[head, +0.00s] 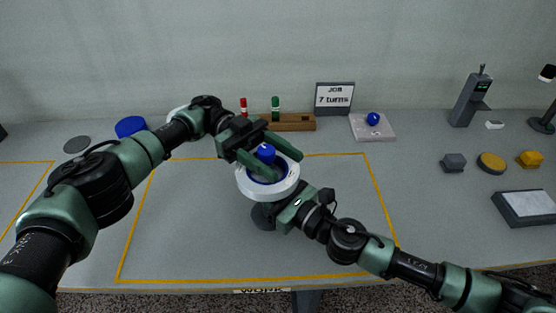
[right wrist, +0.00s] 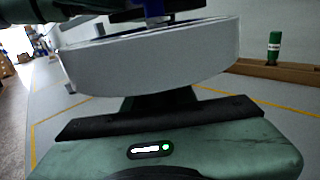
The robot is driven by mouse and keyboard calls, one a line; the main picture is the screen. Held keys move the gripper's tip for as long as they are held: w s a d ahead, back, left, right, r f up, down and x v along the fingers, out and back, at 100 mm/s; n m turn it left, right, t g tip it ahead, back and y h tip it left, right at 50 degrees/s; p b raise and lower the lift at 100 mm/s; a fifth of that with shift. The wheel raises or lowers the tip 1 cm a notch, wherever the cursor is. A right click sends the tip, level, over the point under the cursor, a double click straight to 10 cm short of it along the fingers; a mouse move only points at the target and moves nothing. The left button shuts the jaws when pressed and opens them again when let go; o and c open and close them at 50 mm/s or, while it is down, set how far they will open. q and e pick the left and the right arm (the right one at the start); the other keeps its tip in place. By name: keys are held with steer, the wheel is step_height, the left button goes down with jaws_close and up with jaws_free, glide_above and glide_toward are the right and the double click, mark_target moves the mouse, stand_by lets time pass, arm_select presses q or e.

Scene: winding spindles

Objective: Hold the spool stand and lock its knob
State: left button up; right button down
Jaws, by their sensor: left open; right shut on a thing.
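The spool stand has a wide white disc (head: 246,187) with a blue centre, above a dark grey base (head: 262,217). A blue knob (head: 266,152) stands upright at its top. My left gripper (head: 288,167) is open over the disc, with one finger on each side of the knob. I cannot tell whether a finger touches it. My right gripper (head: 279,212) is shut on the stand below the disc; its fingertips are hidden. In the right wrist view the white disc (right wrist: 150,62) spans the picture above my gripper, and a bit of blue shows at the top.
A yellow outline (head: 150,200) frames the work area. Behind it are a wooden rack (head: 295,122) with red and green markers, a "JOB 7 turns" sign (head: 334,97) and a pale tray (head: 386,131) with a blue knob. Grey, yellow and orange pieces lie at right. The mat's front left is clear.

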arm_select(q)
step_height(320, 180, up, 10)
arm_select(e)
steer(key=shift+f, duration=0.2)
arm_select(q)
steer(key=shift+s, duration=0.1)
